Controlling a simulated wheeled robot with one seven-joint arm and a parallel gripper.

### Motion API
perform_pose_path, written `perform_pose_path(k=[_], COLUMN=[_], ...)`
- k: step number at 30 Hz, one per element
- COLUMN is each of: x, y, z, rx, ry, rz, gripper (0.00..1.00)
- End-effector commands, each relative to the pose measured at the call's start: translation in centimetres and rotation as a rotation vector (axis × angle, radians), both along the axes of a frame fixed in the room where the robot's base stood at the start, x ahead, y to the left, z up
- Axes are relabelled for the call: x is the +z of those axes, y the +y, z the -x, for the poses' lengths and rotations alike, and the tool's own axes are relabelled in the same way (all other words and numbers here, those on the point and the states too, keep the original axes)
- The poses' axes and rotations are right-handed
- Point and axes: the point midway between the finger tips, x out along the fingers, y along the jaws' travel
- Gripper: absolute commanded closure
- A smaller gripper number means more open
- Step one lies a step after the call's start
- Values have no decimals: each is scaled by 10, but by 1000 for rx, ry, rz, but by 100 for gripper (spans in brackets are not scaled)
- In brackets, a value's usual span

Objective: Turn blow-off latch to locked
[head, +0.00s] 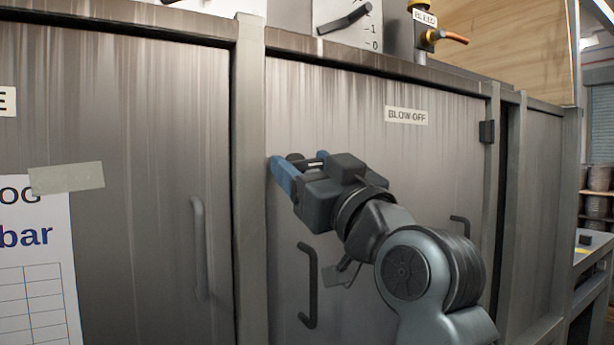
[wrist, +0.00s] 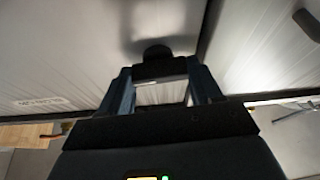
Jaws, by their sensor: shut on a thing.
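The blow-off door (head: 440,165) is a grey metal panel with a "BLOW-OFF" label (head: 406,115) at its upper right, and it looks closed. The blow-off latch (wrist: 157,52) is dark, with a round base on the door face and a bar across between my fingers in the wrist view. My gripper (head: 290,164) is at the door's upper left edge, its blue fingers on either side of the latch and shut on its bar. In the head view the gripper mostly hides the latch, and I cannot tell its exact angle.
A dark door handle (head: 308,285) stands out below my gripper. A frame post (head: 250,180) runs just left of the latch. A neighbouring door with a grey handle (head: 199,250) and a taped log sheet (head: 40,270) is further left. A bleed valve (head: 430,37) sits above.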

Motion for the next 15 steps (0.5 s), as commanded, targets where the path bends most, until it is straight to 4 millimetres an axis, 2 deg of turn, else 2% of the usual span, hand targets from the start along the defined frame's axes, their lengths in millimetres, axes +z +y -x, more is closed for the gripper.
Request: perform_pose_path(k=[15], x=[-4], y=[-3], z=[-1], rx=[-4], ry=[-260], rz=[381], gripper=[67])
